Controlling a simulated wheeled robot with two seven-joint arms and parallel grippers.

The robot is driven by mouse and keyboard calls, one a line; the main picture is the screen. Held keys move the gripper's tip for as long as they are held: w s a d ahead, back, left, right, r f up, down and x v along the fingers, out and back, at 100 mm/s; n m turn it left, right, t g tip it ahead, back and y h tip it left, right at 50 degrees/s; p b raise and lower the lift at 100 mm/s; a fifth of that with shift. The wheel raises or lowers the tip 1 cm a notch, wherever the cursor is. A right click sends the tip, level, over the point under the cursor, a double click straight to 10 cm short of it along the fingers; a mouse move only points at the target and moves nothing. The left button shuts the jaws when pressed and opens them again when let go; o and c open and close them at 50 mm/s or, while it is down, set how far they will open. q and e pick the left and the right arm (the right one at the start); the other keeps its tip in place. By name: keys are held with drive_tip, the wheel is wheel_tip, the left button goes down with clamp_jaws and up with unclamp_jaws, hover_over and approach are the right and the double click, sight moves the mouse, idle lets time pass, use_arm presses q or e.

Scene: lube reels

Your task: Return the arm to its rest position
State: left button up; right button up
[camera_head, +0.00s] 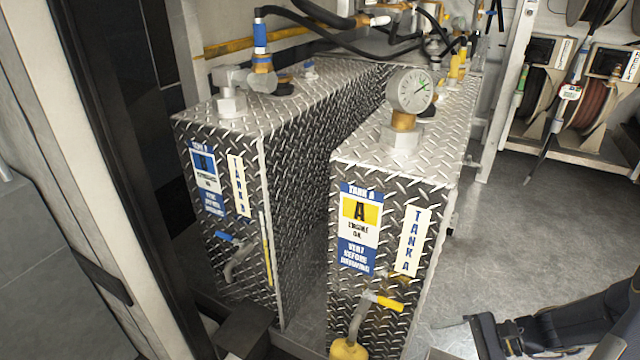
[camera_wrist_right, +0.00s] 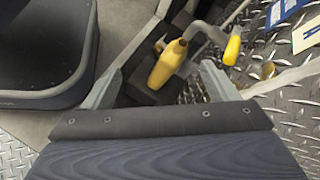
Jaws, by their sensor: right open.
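My right arm (camera_head: 585,325) comes in low at the right edge of the head view. Its gripper (camera_head: 445,338) is low in front of tank A, apart from the yellow-handled valve. In the right wrist view the two fingers of the right gripper (camera_wrist_right: 178,50) stand wide apart. A yellow container (camera_wrist_right: 167,65) shows between and beyond them, with no visible contact. The same yellow container (camera_head: 348,350) is cut off at the bottom of the head view, under the tap of tank A. My left gripper is not in view.
Tank A (camera_head: 375,225) and tank B (camera_head: 228,190) are diamond-plate boxes with gauges and hoses on top. A yellow valve lever (camera_head: 385,302) sticks out from tank A. Hose reels (camera_head: 590,100) stand at the back right. Grey floor (camera_head: 530,230) right of tank A is clear.

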drive_tip(key=s+a+r+n+t+h, duration=0.3)
drive_tip(key=s+a+r+n+h, duration=0.5)
drive_tip(key=s+r+n, duration=0.7)
wheel_tip(320, 180, up, 30)
drive_tip(key=w+a+m+p, duration=0.1)
drive_tip(key=w+p, duration=0.1)
drive_tip(key=p, duration=2.7)
drive_tip(key=shift+y, duration=0.3)
drive_tip(key=shift+a+r, duration=0.1)
drive_tip(key=shift+c, duration=0.4)
